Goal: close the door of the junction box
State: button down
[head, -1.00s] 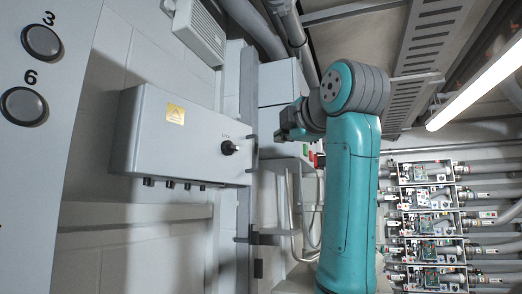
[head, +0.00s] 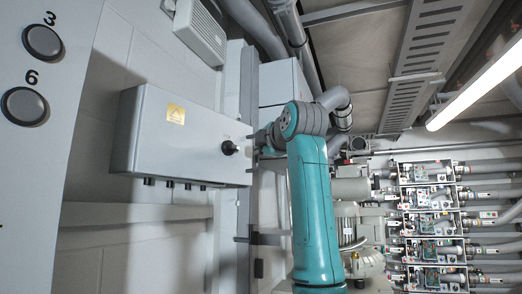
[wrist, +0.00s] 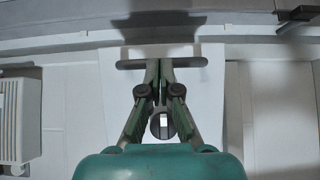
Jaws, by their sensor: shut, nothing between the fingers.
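The junction box (head: 180,138) is a grey wall box with a yellow warning label and a black knob (head: 229,148) on its face. Its door shows no clear gap in the head view; I cannot tell whether it is fully shut. My gripper (wrist: 160,64) is shut and empty in the wrist view. Its fingertips are in front of a pale panel, by a grey bar with rounded ends (wrist: 190,63); contact is unclear. In the head view my gripper is beside the box's right edge, its fingertips hard to make out.
A louvred white unit (head: 201,30) is on the wall above the box. A vertical grey rail (head: 246,95) runs close to the box's right side. Numbered round buttons (head: 42,41) are at the far left.

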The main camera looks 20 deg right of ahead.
aim_at(244, 152)
jog(key=shift+w, duration=0.1)
jog(key=w+a+n+y, duration=0.1)
jog(key=w, duration=0.1)
jog(key=w+a+n+y, duration=0.1)
jog(key=w+y, duration=0.1)
jog(key=w+a+y, duration=0.1)
jog(key=w, duration=0.1)
jog(key=shift+w+a+n, duration=0.15)
jog(key=shift+w+n, duration=0.05)
jog(key=shift+n, duration=0.2)
jog(key=shift+w+a+r+y, duration=0.1)
jog(key=shift+w+a+y, duration=0.2)
jog(key=shift+w+y, duration=0.15)
jog(key=shift+g, duration=0.3)
jog(key=shift+s, duration=0.1)
